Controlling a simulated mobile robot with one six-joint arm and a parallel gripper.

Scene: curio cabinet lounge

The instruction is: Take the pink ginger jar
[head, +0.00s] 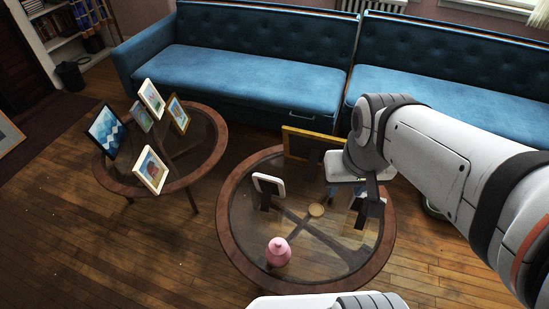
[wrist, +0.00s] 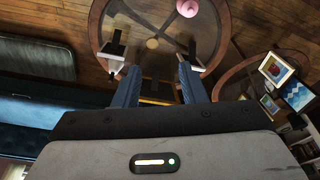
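The pink ginger jar (head: 278,252) stands upright on the near part of the right round glass-topped table (head: 236,243). In the wrist view the jar (wrist: 187,8) is at the top edge, partly cut off. My gripper (head: 346,190) is above the far right part of that table, well apart from the jar. In the wrist view my gripper (wrist: 158,64) has its two blue-grey fingers spread, with nothing between them.
A white-edged frame (head: 268,186), a gold frame (head: 301,143), a dark-backed frame (head: 362,212) and a small round tan item (head: 316,210) share the table. The left table (head: 205,172) holds several picture frames. A blue sofa (head: 235,75) stands behind. Open wooden floor (head: 130,250) lies front left.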

